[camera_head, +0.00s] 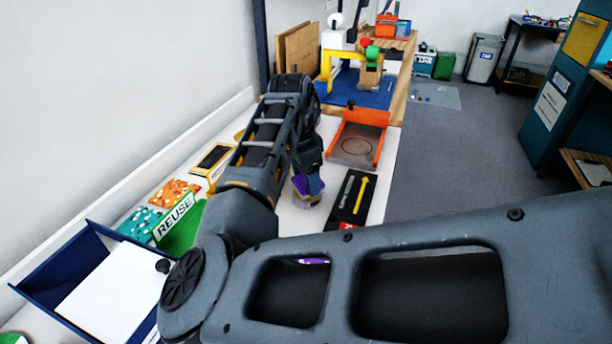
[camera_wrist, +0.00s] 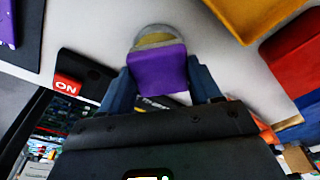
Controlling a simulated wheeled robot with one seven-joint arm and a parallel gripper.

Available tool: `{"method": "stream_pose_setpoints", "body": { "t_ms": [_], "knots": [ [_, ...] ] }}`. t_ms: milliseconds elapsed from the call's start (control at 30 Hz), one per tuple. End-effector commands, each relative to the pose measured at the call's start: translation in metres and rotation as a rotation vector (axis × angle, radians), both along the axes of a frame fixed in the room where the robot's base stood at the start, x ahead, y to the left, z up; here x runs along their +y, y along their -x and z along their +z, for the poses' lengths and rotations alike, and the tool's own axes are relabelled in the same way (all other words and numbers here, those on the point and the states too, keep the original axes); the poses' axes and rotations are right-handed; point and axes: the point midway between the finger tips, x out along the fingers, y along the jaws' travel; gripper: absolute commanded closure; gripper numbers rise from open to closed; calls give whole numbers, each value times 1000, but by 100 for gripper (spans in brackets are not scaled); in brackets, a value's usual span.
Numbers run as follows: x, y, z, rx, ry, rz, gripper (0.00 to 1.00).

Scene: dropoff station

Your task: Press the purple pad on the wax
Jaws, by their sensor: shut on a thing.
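My gripper (camera_wrist: 158,80) is shut on the purple pad (camera_wrist: 158,68), a purple block between its two blue-grey fingers in the wrist view. In the head view the purple pad (camera_head: 309,186) shows below my gripper (camera_head: 307,170), low over the white table. A round, pale tan and grey piece (camera_wrist: 157,36), perhaps the wax, lies right at the pad's far end in the wrist view. It also shows just under the pad in the head view (camera_head: 304,199). I cannot tell whether pad and round piece touch.
A black plate with a yellow arrow (camera_head: 350,200) lies to the right, with an orange-framed board (camera_head: 378,152) behind it. A green REUSE sign (camera_head: 178,222), patterned cloths (camera_head: 172,193) and a blue tray (camera_head: 50,262) are at left. The table's right edge is near.

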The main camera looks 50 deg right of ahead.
Motion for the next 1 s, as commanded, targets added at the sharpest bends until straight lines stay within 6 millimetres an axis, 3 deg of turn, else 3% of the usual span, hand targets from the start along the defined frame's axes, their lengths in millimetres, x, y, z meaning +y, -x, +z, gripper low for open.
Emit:
{"method": "stream_pose_setpoints", "body": {
  "t_ms": [1000],
  "knots": [
    [0,0,-8,0,0,0,61]
  ]
}}
